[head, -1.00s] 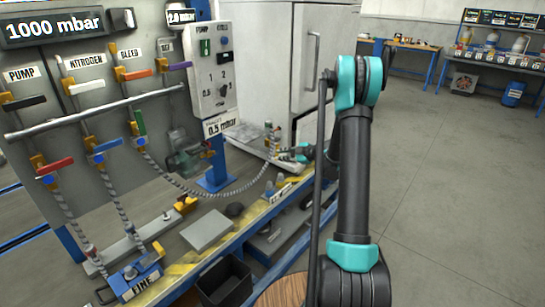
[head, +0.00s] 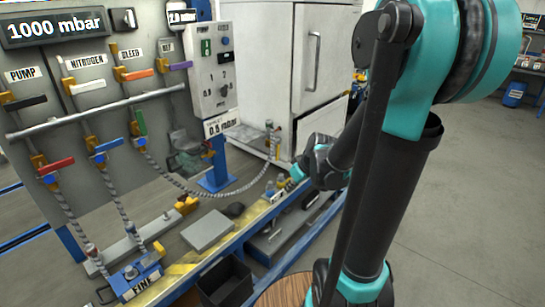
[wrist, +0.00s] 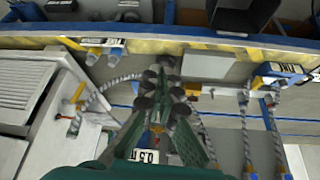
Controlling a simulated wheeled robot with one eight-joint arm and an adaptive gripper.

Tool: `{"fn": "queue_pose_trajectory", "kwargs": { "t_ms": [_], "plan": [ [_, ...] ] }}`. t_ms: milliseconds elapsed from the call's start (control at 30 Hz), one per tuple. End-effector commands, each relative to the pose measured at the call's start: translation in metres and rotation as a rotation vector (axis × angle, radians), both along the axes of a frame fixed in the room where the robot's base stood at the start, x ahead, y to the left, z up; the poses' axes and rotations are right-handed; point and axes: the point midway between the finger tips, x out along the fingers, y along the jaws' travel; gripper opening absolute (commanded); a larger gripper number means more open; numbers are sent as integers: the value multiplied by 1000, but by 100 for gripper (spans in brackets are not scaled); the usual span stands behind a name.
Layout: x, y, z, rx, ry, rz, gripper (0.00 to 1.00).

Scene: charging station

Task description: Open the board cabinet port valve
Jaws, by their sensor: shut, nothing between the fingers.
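The white cabinet (head: 322,60) stands behind the work surface. A brass port fitting (head: 271,140) with a grey braided hose (head: 235,193) is at its lower left edge. In the wrist view, the cabinet (wrist: 40,85) is at the left, with a yellow fitting (wrist: 78,92) and a small red piece beside it on its side. I cannot tell the valve handle's position. My gripper (head: 293,178) is to the right of and below the port fitting, apart from it, over the bench's front edge. In the wrist view, my gripper (wrist: 160,82) is shut and empty.
The panel (head: 130,85) at left carries several coloured valve handles and hoses. A grey plate (head: 208,231) and a blue base block (head: 137,277) lie on the bench. A black bin (head: 226,280) stands below its yellow-striped edge. Floor at right is open.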

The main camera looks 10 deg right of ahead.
Motion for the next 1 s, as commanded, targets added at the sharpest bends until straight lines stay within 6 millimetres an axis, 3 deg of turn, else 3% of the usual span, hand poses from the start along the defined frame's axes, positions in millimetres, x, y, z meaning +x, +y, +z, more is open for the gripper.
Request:
{"fn": "queue_pose_trajectory", "kwargs": {
  "t_ms": [233,433,767,1000],
  "plan": [
    [-34,-13,-3,-75,55,-110,0],
    [-38,-28,0,-192,74,-133,0],
    [16,-38,16,-424,58,51,0],
    [75,-32,24,-581,48,258,0]
  ]
}}
